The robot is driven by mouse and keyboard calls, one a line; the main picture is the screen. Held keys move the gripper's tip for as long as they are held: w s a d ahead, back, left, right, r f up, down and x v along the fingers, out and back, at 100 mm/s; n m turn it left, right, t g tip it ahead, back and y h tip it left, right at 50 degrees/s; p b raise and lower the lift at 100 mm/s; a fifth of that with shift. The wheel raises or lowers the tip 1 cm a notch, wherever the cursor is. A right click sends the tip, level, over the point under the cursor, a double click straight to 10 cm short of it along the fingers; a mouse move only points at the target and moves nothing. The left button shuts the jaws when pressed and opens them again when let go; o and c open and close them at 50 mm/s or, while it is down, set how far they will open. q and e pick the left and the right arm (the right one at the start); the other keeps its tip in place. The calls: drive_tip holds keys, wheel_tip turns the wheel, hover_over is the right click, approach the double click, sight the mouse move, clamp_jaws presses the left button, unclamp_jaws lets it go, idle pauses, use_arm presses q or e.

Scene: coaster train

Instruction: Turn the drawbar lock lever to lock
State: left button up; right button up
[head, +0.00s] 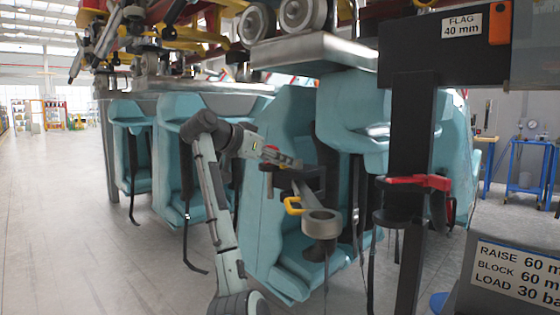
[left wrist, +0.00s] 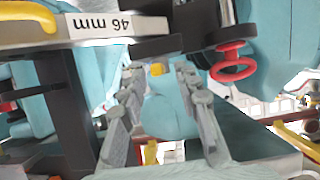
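A grey drawbar-like arm with a ring end (head: 322,222) hangs before the teal seats, with a yellow handle (head: 293,206) beside it. A red lever-like piece (head: 415,182) sits on a black post to its right. I cannot tell for sure which piece is the lock lever. My left gripper (head: 290,161) is above the yellow handle, apart from it. In the left wrist view its fingers (left wrist: 160,88) are spread, with nothing held between them. A small yellow piece (left wrist: 157,69) shows beyond the fingertips, and a red ring-shaped handle (left wrist: 232,65) is to their right. My right gripper is out of view.
Teal seats (head: 190,135) hang in a row under the train frame. A black post (head: 410,150) with a "FLAG 40 mm" sign (head: 476,25) stands at right. A sign panel (head: 515,272) fills the lower right corner. The floor (head: 80,230) at left is clear.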

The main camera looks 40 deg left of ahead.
use_arm(q)
drive_tip(key=d+v, duration=0.1)
drive_tip(key=v, duration=1.1)
drive_tip(key=shift+a, duration=0.45)
